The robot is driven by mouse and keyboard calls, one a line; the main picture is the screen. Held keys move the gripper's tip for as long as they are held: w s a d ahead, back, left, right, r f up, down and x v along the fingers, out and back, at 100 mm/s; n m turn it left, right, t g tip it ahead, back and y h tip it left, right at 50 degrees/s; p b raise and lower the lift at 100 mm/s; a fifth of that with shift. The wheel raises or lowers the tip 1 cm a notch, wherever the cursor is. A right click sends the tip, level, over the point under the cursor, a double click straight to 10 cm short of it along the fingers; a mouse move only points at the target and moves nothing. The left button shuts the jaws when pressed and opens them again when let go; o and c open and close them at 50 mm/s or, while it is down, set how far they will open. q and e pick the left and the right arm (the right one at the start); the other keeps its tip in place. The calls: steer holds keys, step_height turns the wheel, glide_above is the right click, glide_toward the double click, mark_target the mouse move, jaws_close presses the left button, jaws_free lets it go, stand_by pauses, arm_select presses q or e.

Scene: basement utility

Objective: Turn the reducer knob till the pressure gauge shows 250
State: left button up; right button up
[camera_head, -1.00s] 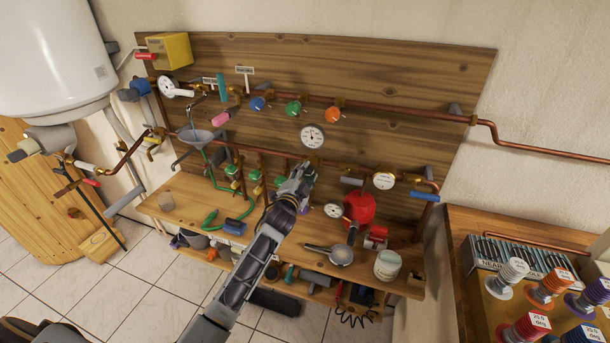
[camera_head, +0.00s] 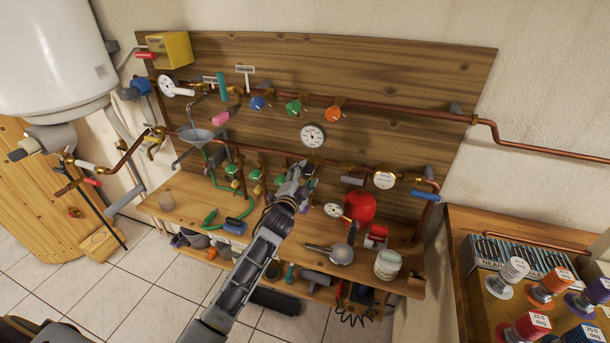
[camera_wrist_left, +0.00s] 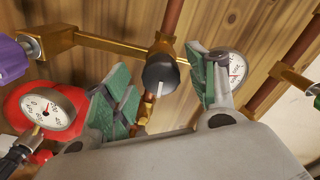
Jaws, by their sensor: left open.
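The dark reducer knob (camera_wrist_left: 160,74) has a white pointer mark and sits on a brass fitting of the copper pipe in the left wrist view. My left gripper (camera_head: 299,174) is open at the lower pipe of the board. In the left wrist view its green-padded fingers stand on either side of the knob, with gaps visible. In the head view the gripper hides the knob. A round white pressure gauge (camera_head: 312,135) is on the board just above the gripper. A gauge partly covered by the right finger shows in the wrist view (camera_wrist_left: 237,68). Its reading is too small to tell.
A red vessel (camera_head: 360,207) with a small gauge (camera_head: 333,210) stands close right of the gripper. Another gauge (camera_head: 384,180) is on the pipe. A purple knob (camera_wrist_left: 12,58) is at the wrist view's left.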

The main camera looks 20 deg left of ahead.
arm_select(q)
steer(key=s, duration=1)
steer(key=shift+s+a, duration=0.2)
steer(key=shift+s, duration=0.15)
stand_by(0.7)
